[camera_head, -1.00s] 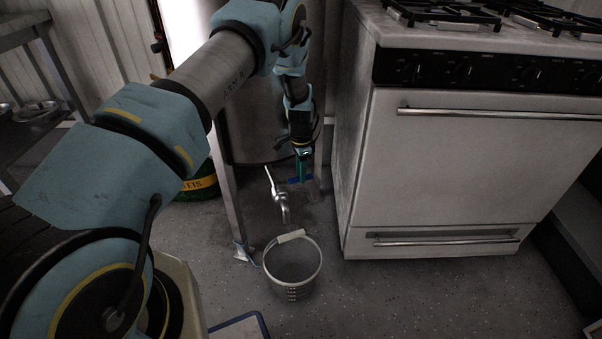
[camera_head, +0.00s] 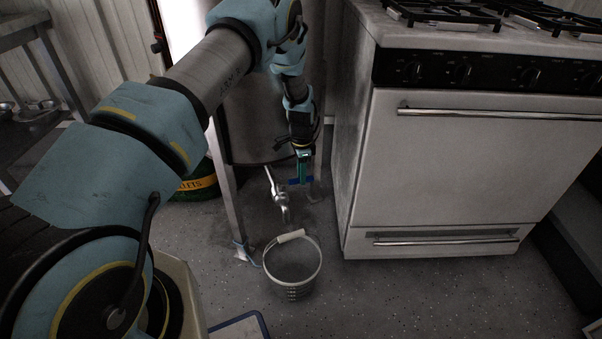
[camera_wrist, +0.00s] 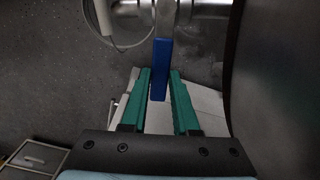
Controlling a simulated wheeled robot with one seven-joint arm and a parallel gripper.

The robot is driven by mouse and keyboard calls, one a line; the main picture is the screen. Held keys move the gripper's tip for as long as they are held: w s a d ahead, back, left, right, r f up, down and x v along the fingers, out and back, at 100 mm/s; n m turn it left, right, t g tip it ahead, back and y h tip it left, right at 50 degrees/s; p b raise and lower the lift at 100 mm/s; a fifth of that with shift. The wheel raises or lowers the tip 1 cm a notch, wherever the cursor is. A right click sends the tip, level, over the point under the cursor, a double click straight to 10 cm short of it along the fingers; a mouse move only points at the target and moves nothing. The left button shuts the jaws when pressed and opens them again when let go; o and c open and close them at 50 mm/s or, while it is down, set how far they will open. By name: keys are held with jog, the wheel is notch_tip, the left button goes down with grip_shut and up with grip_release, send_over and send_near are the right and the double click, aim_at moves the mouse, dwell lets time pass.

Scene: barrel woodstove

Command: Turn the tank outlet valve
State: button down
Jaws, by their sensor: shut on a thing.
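The tank (camera_head: 262,120) is a tall metal cylinder on legs. Its outlet valve (camera_head: 281,205) is a silver tap low below the tank, above the bucket. A blue handle (camera_head: 308,182) shows beside it, and in the wrist view the blue handle (camera_wrist: 160,52) extends from silver pipework towards me. My gripper (camera_head: 302,178) points down at the handle. In the wrist view, the green fingers of my gripper (camera_wrist: 160,75) stand on either side of the handle's end and are shut on it. The arm and fingers hide part of the tank and handle.
A perforated bucket (camera_head: 290,285) with a pale handle stands on the floor below the tap. A white stove (camera_head: 460,160) stands close on the right. A tank leg (camera_head: 227,190) is left of the tap. Floor in front of the stove is clear.

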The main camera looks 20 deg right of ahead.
jog(key=shift+s+a+m+p, duration=0.7)
jog(key=shift+s+a+m, duration=0.45)
jog(key=shift+m, duration=1.6)
jog(key=shift+s+a+m+p, duration=0.85)
jog(key=shift+a+m, duration=0.6)
jog(key=shift+m, duration=1.25)
jog(key=shift+s+a+m+p, duration=0.6)
jog(key=shift+s+a+m, duration=0.6)
jog(key=shift+m, duration=1.55)
jog(key=shift+w+a, duration=0.15)
jog(key=c, duration=0.7)
grip_release()
jog(key=shift+o, duration=0.2)
notch_tip(320, 180, up, 11)
